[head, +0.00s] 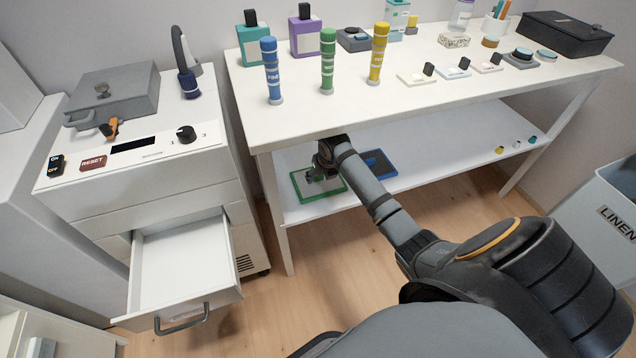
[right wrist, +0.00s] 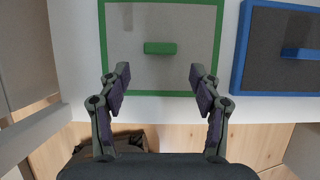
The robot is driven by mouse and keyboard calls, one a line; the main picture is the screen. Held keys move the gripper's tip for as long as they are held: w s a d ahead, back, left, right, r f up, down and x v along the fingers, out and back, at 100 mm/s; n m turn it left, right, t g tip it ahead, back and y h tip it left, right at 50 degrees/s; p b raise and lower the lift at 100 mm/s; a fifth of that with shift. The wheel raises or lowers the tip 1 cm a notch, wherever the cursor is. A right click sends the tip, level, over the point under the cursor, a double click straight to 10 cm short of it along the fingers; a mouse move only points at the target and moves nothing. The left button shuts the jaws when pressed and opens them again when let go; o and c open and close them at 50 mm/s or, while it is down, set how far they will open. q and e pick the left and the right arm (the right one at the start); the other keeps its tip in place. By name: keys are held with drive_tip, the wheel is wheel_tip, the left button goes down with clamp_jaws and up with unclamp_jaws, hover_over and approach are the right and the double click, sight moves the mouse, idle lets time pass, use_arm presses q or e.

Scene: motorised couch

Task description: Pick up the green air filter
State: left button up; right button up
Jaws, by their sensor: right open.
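The green air filter (head: 303,185) is a flat grey panel with a green frame and a green handle bar. It lies on the lower white shelf at its left end, partly hidden by my arm in the head view. In the right wrist view the filter (right wrist: 126,18) is ahead, its green handle (right wrist: 160,48) near the middle. My right gripper (head: 322,180) is at the filter. In the right wrist view the gripper (right wrist: 159,82) is open and empty, its fingers spread on either side, below the handle. My left gripper is not in view.
A blue-framed filter (head: 381,164) lies right of the green one; it also shows in the right wrist view (right wrist: 270,88). The lower shelf (head: 445,160) sits under the white table (head: 330,113). An open drawer (head: 180,262) juts out at left. A linen bin (head: 606,210) stands right.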

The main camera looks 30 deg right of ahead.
drive_tip(key=shift+w+d+f+b, duration=0.1)
drive_tip(key=shift+w+b, duration=0.05)
drive_tip(key=shift+w, duration=0.4)
drive_tip(key=shift+w+d+f+b, duration=0.1)
drive_tip(key=shift+w+b, duration=0.05)
drive_tip(key=shift+w, duration=0.35)
drive_tip(key=x, duration=0.2)
drive_tip(key=shift+f+b, duration=0.35)
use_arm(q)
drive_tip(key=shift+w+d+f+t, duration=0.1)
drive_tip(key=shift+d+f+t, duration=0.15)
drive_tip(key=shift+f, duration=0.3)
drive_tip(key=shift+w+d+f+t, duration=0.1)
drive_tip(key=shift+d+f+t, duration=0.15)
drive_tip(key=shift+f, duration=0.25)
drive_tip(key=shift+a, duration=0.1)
